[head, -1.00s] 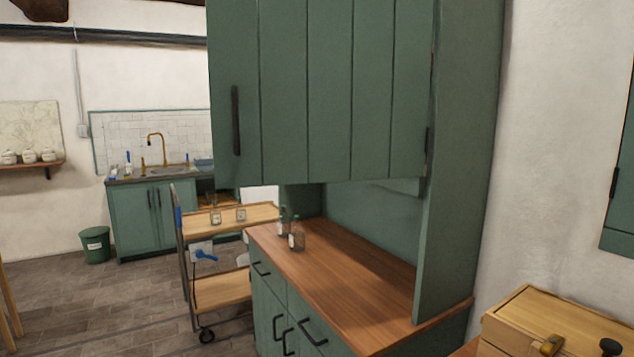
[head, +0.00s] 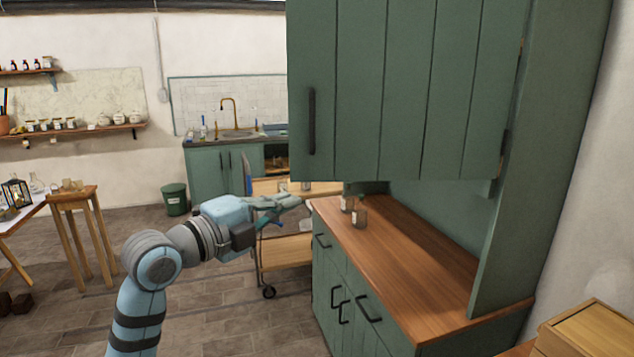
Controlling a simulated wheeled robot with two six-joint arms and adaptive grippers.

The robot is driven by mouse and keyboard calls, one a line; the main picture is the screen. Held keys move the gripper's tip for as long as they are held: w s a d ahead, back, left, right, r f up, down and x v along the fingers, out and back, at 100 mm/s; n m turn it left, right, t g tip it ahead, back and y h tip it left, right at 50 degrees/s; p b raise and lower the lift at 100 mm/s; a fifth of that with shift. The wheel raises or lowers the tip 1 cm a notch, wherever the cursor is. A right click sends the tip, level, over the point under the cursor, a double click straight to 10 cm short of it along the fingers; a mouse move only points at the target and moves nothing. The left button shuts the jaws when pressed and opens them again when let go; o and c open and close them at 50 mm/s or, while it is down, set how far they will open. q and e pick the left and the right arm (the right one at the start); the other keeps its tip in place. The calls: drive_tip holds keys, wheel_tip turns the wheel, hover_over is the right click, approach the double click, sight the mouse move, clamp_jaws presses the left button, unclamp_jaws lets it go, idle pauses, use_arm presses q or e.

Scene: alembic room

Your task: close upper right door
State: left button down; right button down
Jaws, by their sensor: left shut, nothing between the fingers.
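The upper right door (head: 410,90) is a green planked door with a black vertical handle (head: 311,121) near its left edge. It is hinged at its right edge, beside the cabinet's side panel (head: 550,130). It stands open, swung out from the cabinet at an angle to the counter's front edge, and hides the cabinet's inside. My left gripper (head: 290,203) is shut and empty. In the picture it is below and left of the door's lower left corner, apart from the door. My right gripper is not in view.
Below is a wooden counter (head: 420,255) with glass jars (head: 359,218) at its far end. A wooden trolley (head: 285,252) stands behind my left gripper. A wooden box (head: 590,335) is at the lower right.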

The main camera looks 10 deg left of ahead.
use_arm(q)
drive_tip(key=p, duration=0.2)
approach(336, 177)
drive_tip(key=d, duration=0.3)
drive_tip(key=w, duration=0.2)
drive_tip(key=w+a+p, duration=0.1)
drive_tip(key=w, duration=0.1)
drive_tip(key=shift+a+f, duration=0.1)
drive_tip(key=shift+a, duration=0.05)
